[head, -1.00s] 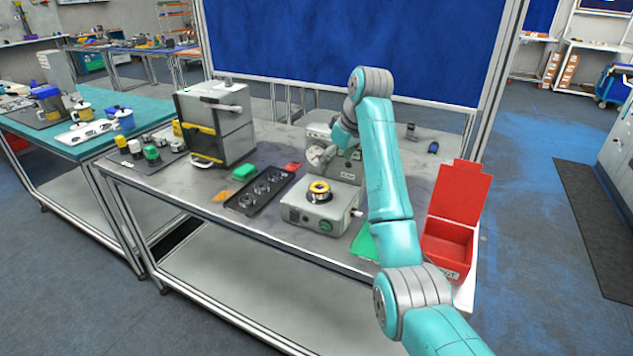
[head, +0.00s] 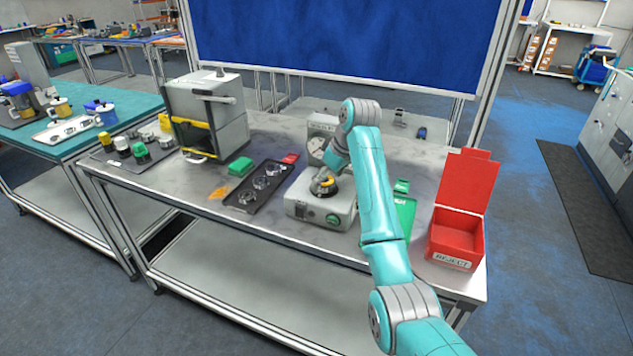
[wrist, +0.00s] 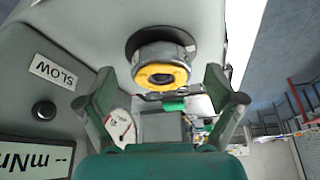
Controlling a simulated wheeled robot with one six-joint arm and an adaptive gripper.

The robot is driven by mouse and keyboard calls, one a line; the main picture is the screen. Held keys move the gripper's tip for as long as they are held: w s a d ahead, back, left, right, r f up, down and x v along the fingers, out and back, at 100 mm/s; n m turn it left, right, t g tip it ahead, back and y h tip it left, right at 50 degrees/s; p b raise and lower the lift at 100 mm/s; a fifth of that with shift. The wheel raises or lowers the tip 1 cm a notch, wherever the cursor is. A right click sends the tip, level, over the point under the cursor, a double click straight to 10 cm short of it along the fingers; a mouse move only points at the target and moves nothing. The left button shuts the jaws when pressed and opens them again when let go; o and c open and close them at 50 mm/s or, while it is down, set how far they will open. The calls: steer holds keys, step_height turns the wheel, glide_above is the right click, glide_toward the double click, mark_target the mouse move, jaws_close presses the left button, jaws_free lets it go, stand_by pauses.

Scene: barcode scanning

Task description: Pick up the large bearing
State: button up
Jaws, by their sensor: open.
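A thick bearing with a grey outer ring and a yellow ring on its face (wrist: 162,73) sits on a dark round seat of a grey machine (wrist: 205,20). It also shows on top of the machine in the head view (head: 322,187), partly covered by my gripper. My gripper (wrist: 163,88) is open, with one green finger on each side of the bearing in the wrist view and no visible contact. Several smaller metal bearings (head: 260,183) lie in a black tray (head: 240,203) left of the machine.
A red reject box (head: 455,228) with its lid up and a green tray (head: 403,215) stand to the right. A grey press-like unit (head: 210,115) stands at the back left. A dial gauge (wrist: 121,128) is close by in the wrist view.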

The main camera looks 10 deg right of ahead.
steer(key=shift+a, duration=0.1)
steer(key=c, duration=1.5)
step_height(320, 180, up, 10)
